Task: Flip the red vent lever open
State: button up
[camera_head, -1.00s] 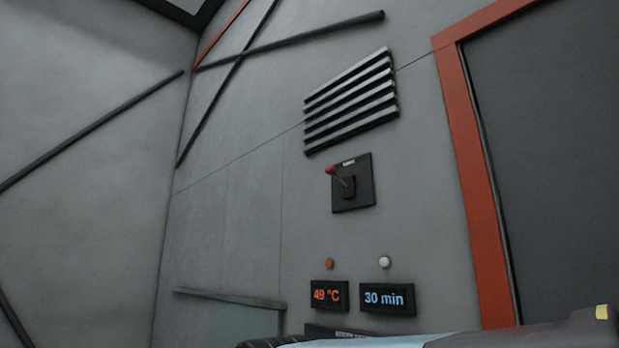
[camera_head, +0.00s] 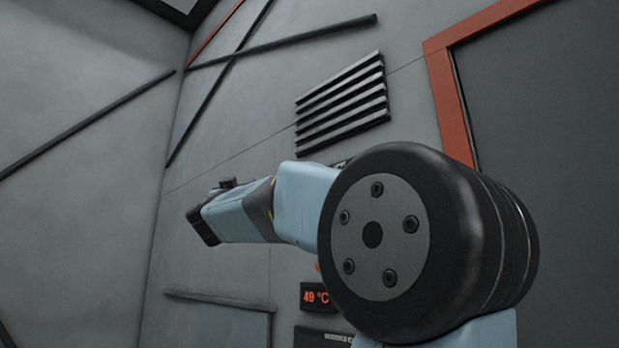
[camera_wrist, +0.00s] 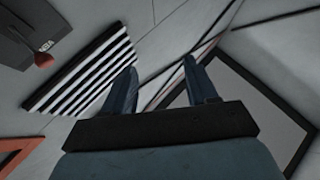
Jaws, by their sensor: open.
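The red lever knob (camera_wrist: 43,60) shows at the upper left of the wrist view, beside its dark mounting plate (camera_wrist: 40,22). The lever lies outside the fingers, left of the left finger, and is not touched. The slatted vent (camera_head: 342,105) is on the wall above my arm; it also shows in the wrist view (camera_wrist: 85,75) between the lever and the left finger.
A 49 °C display (camera_head: 316,297) shows below my arm. An orange frame (camera_head: 445,95) surrounds a dark panel at the right. Dark bars (camera_head: 290,40) cross the wall at the upper left. A glassy panel (camera_head: 220,322) is at the lower left.

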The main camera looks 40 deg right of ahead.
jog(key=s+d+r+m+g+h, duration=0.2)
jog(key=d+m+g, duration=0.3)
jog(key=d+g, duration=0.2)
jog(key=s+d+r+m+g+h, duration=0.1)
jog(key=s+d+r+m+g, duration=0.1)
jog(key=d+m+g, duration=0.3)
jog(key=s+d+r+m+g+h, duration=0.2)
jog(key=s+d+m+g, duration=0.2)
jog(key=d+g, duration=0.5)
jog(key=shift+s+d+r+m+g+h, duration=0.15)
jog(key=shift+r+m+g, duration=0.1)
jog(key=shift+g, duration=0.35)
jog(key=shift+s+d+r+m+g+h, duration=0.15)
jog(key=shift+m+g, duration=0.1)
jog(key=shift+g, duration=0.35)
jog(key=shift+w+a, duration=0.1)
grip_shut()
